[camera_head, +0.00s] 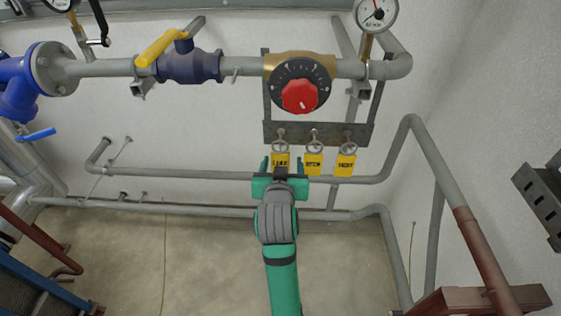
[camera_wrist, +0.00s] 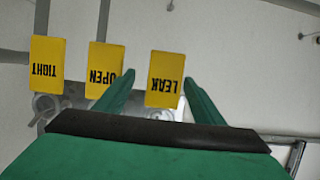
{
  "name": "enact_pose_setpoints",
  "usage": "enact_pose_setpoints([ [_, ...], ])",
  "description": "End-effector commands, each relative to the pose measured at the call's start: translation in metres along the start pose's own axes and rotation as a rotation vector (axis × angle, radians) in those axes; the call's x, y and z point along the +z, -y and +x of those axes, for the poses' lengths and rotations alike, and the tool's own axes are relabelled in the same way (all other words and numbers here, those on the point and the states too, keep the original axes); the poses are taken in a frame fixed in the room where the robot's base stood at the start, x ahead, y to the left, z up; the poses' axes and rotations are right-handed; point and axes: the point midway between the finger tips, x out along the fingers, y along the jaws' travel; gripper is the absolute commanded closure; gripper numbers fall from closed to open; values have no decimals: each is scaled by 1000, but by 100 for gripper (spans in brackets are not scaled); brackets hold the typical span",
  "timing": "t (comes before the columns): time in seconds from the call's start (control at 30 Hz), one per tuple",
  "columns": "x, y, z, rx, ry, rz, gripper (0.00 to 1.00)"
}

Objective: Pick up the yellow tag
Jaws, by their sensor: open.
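Three yellow tags hang in a row from small round rings on a grey bracket. The left one, the LEAK tag (camera_head: 281,160), is also in the wrist view (camera_wrist: 165,78), upside down. The middle OPEN tag (camera_head: 314,164) and right TIGHT tag (camera_head: 345,165) also show in the wrist view, at OPEN (camera_wrist: 104,69) and TIGHT (camera_wrist: 46,64). My gripper (camera_head: 279,168) is open and empty in front of the LEAK tag. In the wrist view its green fingers (camera_wrist: 159,77) appear on either side of that tag; I cannot tell the remaining depth. The OPEN tag is partly hidden by one finger.
The grey bracket (camera_head: 318,131) holds the rings below a red knob (camera_head: 299,96) with a dark dial. A grey pipe (camera_head: 200,175) runs behind the tags along the white wall. A valve with a yellow handle (camera_head: 161,47) is upper left. Open floor lies below.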

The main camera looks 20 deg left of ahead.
Motion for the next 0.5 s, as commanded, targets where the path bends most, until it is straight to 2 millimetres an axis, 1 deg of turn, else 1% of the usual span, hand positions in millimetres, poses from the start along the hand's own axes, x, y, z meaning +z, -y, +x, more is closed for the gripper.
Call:
enact_pose_setpoints([
  [0.17, -3, 6, 24, -5, 1, -5, 38],
  [0.3, -3, 6, 41, -5, 1, -3, 38],
  [0.4, -3, 6, 47, -5, 0, -2, 38],
  [0.5, -3, 5, 48, -4, 0, -2, 38],
])
